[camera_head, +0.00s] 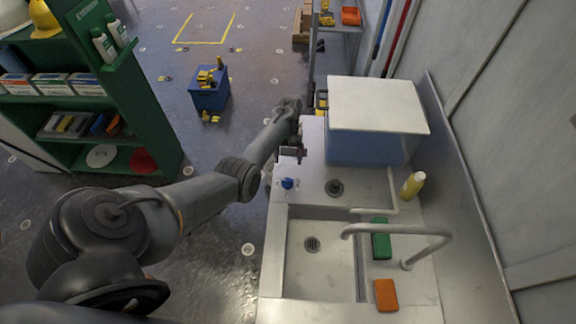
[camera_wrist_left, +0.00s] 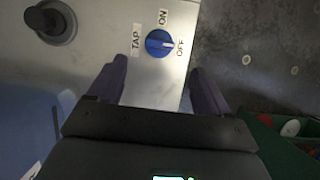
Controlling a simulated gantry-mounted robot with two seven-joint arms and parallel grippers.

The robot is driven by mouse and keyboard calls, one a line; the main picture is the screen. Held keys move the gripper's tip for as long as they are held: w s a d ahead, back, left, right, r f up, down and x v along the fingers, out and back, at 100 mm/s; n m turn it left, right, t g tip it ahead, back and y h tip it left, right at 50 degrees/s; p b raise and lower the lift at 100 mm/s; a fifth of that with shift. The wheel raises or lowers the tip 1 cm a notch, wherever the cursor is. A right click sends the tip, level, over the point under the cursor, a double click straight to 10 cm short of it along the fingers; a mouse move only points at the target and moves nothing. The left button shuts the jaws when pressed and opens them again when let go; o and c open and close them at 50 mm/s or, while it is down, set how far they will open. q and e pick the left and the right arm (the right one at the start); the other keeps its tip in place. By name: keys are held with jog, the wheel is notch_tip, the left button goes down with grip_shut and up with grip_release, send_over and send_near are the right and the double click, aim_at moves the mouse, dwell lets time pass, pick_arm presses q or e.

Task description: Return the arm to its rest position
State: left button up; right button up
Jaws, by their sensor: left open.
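My left arm reaches in from the left in the head view, and its left gripper (camera_head: 291,152) hangs by the left edge of the sink counter (camera_head: 312,172). In the left wrist view the left gripper (camera_wrist_left: 158,88) is open, with two dark fingers apart and nothing between them. A blue tap knob (camera_wrist_left: 159,43) with TAP, ON and OFF labels lies just beyond the fingertips in that view. The knob (camera_head: 287,183) also shows on the counter in the head view, just below the gripper. My right gripper is not in view.
A blue box with a white lid (camera_head: 378,104) stands on the counter right of the gripper. The sink basin (camera_head: 322,262), a curved faucet (camera_head: 398,231) and a yellow bottle (camera_head: 412,185) are nearer. A green shelf (camera_head: 150,120) stands left; open floor (camera_head: 235,135) lies between.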

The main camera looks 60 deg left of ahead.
pick_arm(q)
jog(key=shift+w+a+r, duration=0.2)
jog(key=shift+r, duration=0.45)
